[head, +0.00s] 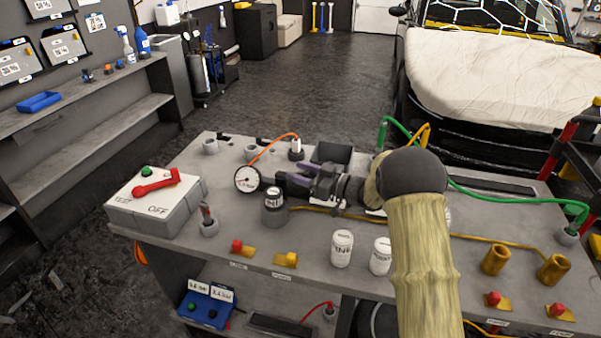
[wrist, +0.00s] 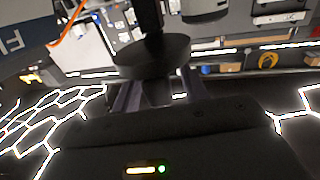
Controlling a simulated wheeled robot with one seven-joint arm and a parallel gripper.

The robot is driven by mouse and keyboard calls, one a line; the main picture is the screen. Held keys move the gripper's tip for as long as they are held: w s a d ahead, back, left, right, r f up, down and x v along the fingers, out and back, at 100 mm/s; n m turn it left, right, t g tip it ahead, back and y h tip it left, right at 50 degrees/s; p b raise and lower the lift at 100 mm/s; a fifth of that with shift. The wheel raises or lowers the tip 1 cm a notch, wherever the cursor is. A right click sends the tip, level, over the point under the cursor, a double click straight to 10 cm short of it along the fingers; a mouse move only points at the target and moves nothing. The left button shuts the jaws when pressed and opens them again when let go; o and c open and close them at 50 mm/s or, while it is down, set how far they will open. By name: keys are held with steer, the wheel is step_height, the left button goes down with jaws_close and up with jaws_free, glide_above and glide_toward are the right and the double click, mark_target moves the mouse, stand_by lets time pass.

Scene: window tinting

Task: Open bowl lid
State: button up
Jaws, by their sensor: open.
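A small dark grey round container (head: 274,216) stands on the bench in the head view, with a white labelled piece (head: 274,193) on top. It may be the lidded bowl, but I cannot tell for sure. My gripper (head: 283,183) reaches left across the bench, just behind and above this container. Its jaws are open, and I see nothing clearly clamped. In the wrist view, a dark round disc (wrist: 152,56) with a dark post above it lies just beyond my open gripper (wrist: 158,93). I cannot tell whether the disc touches the fingers.
A round gauge (head: 247,179) with an orange hose stands close left of my gripper. A switch box (head: 155,203) with a red lever is farther left. Two white labelled jars (head: 342,249) stand at the front. The bench front left of them holds small red and yellow knobs.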

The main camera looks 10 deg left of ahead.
steer(key=b+v, duration=0.2)
steer(key=v, duration=1.5)
steer(key=shift+d, duration=0.2)
